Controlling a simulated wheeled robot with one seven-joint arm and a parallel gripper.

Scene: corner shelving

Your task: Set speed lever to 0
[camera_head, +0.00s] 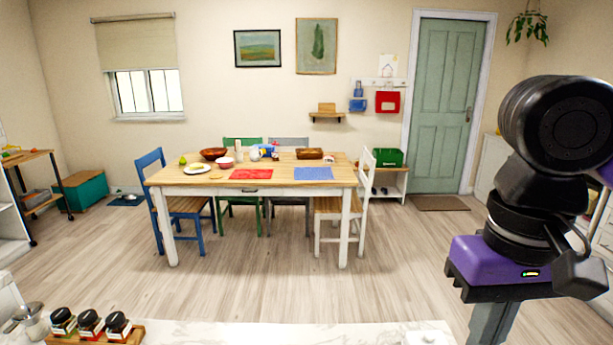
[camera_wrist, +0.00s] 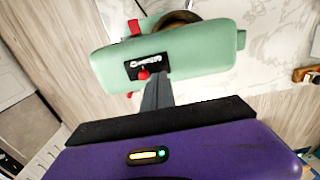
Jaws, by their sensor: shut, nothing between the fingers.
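A mint-green appliance, which looks like a stand mixer (camera_wrist: 190,52), lies below my wrist on a marble-patterned surface and shows only in the wrist view. A black panel with white marks sits on its side, and the speed lever with a red knob (camera_wrist: 143,74) is at the panel's lower edge. The marks are too small to read. My gripper (camera_wrist: 158,78) is shut and empty, its fingertips just right of the red knob. I cannot tell whether they touch it. In the head view my gripper's fingers (camera_head: 492,325) run off the bottom edge.
A marble counter (camera_head: 270,335) runs along the bottom of the head view, with several jars (camera_head: 90,323) on a wooden rack at left. A dining table (camera_head: 215,180) with chairs stands farther off. A wooden item (camera_wrist: 305,75) lies right of the appliance.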

